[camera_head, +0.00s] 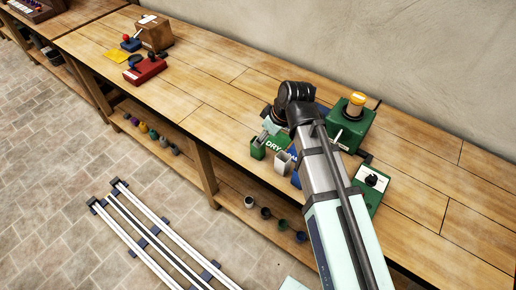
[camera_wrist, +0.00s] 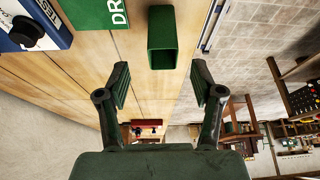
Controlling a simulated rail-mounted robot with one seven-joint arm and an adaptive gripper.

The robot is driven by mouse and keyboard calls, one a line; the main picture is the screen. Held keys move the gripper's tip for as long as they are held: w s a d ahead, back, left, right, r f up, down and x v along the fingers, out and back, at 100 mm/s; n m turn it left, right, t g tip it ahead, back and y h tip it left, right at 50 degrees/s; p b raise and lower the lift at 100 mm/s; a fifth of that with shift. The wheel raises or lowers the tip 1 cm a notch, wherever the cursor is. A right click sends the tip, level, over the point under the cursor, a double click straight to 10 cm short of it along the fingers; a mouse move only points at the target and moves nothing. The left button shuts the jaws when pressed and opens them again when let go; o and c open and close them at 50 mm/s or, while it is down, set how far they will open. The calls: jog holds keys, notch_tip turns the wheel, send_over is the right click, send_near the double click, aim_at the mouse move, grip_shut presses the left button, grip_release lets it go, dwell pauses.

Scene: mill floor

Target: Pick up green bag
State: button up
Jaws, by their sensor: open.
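No soft green bag shape is plain in either view. A small green open-topped holder (camera_head: 257,152) stands at the bench's front edge. In the wrist view the green holder (camera_wrist: 161,58) is beyond and between my fingertips, not touched by them. A green box lettered "DRY" (camera_head: 273,145) is beside it; its corner shows at the wrist view's top (camera_wrist: 95,12). I cannot tell which of these is the bag. My gripper (camera_wrist: 161,82) is open with nothing between its fingers. In the head view it is mostly hidden at the arm's end.
A white holder (camera_head: 282,163) is close by. A blue box with a black knob (camera_wrist: 35,28) is left in the wrist view. A green machine with a yellow-topped jar (camera_head: 352,125) and a green dial box (camera_head: 370,185) stand right. A red device (camera_head: 145,70) is farther left; bench between is clear.

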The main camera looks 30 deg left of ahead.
jog(key=shift+p+x, duration=0.4)
jog(key=shift+x, duration=1.6)
jog(key=shift+s+p+x, duration=0.2)
jog(key=shift+p+x, duration=0.95)
jog(key=shift+x, duration=1.45)
grip_shut()
